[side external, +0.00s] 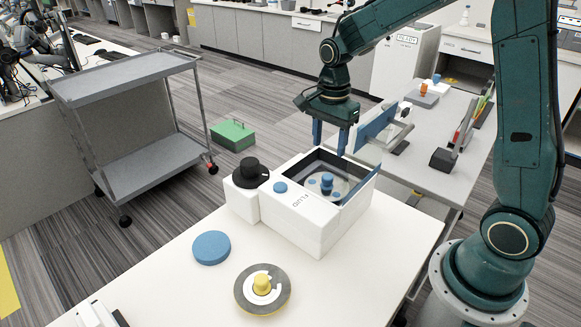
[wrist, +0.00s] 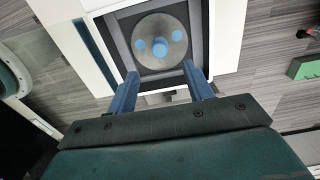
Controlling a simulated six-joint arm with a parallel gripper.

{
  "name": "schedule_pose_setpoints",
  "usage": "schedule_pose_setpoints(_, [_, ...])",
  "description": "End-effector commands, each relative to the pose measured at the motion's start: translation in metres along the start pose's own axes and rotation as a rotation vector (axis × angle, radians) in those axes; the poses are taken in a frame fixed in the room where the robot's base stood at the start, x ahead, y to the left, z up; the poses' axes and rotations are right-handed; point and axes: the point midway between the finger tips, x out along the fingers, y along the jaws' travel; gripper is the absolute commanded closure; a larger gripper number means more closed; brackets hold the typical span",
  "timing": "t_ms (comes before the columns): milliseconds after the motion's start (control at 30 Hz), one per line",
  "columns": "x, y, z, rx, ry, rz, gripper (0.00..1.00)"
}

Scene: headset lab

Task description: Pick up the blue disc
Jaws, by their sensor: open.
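The blue disc (side external: 211,248) lies flat on the white table, left of the white box and clear of my gripper. My gripper (side external: 330,149) hangs over the open white box (side external: 291,225), fingers pointing down, spread and empty. In the wrist view the gripper (wrist: 160,72) frames the box's dark well, where a round grey rotor (wrist: 150,62) carries a few blue round parts. A blue knob (side external: 327,182) stands on the rotor in the side view. The blue disc does not show in the wrist view.
A grey disc with a yellow knob (side external: 247,293) lies in front of the blue disc. A black knob (side external: 250,169) tops the white block joined to the box. A blue panel (side external: 375,127) stands behind the box. The table's front right is clear.

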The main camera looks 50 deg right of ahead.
Motion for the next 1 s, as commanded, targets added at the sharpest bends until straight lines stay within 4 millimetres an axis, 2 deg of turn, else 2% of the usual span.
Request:
schedule_pose_setpoints(100, [0.02,0.001,0.0,0.0,-0.001,0.005,0.49])
schedule_pose_setpoints(300, [0.047,0.001,0.0,0.0,0.0,0.004,0.49])
schedule_pose_setpoints(500, [0.058,0.0,0.0,0.0,0.0,0.001,0.49])
schedule_pose_setpoints(767, [0.061,0.001,-0.001,0.0,0.0,0.002,0.49])
schedule_pose_setpoints(1000, [0.083,0.002,-0.004,0.001,-0.001,0.003,0.49])
